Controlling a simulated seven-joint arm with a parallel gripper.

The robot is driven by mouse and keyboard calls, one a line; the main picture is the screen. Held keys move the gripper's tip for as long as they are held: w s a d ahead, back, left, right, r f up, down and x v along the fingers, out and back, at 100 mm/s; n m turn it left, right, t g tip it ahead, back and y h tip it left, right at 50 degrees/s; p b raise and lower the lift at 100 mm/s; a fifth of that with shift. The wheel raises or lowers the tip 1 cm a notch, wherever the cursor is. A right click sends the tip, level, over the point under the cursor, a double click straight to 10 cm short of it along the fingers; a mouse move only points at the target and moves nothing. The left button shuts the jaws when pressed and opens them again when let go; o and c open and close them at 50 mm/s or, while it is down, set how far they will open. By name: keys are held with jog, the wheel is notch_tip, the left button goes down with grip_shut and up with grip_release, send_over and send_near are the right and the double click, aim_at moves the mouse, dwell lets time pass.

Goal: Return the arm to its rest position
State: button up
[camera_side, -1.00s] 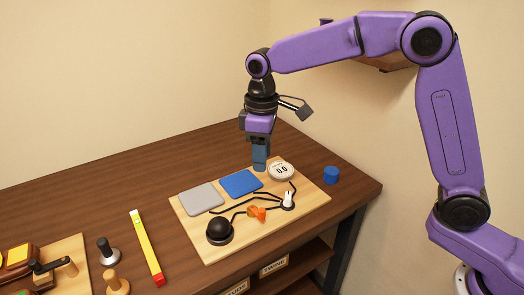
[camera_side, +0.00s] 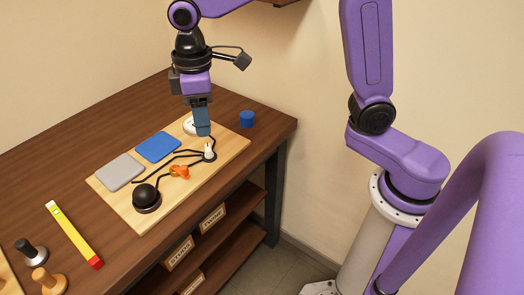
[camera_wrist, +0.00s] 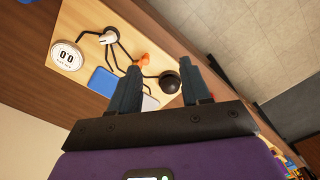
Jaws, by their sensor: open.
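My gripper (camera_side: 203,133) hangs fingers down over the far right part of the wooden board in the side view. It partly hides the round white gauge (camera_side: 189,125) behind it. In the wrist view its two dark fingers (camera_wrist: 165,68) stand apart with nothing between them, so it is open and empty. The board (camera_side: 138,218) bears a blue pad (camera_side: 158,147), a grey pad (camera_side: 120,172), a black dome (camera_side: 146,197), an orange piece (camera_side: 180,172) and a small white piece (camera_side: 209,152), with black cords among them.
A blue cylinder (camera_side: 247,119) stands on the table right of the board. A yellow level with a red end (camera_side: 75,236) and two knobbed pieces, black (camera_side: 31,250) and wooden (camera_side: 48,281), lie to the left. Labelled shelves (camera_side: 213,217) are below.

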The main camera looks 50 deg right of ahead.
jog(key=s+d+f, duration=0.1)
jog(key=s+d, duration=0.3)
jog(key=s, duration=0.3)
jog(key=s+d+f+n, duration=0.1)
jog(key=s+d, duration=0.4)
jog(key=s, duration=0.3)
jog(key=s+d+f+n, duration=0.1)
jog(key=s+d, duration=0.3)
jog(key=s, duration=0.4)
jog(key=shift+s+d+f, duration=0.2)
jog(key=shift+d+f, duration=0.1)
jog(key=shift+f, duration=0.2)
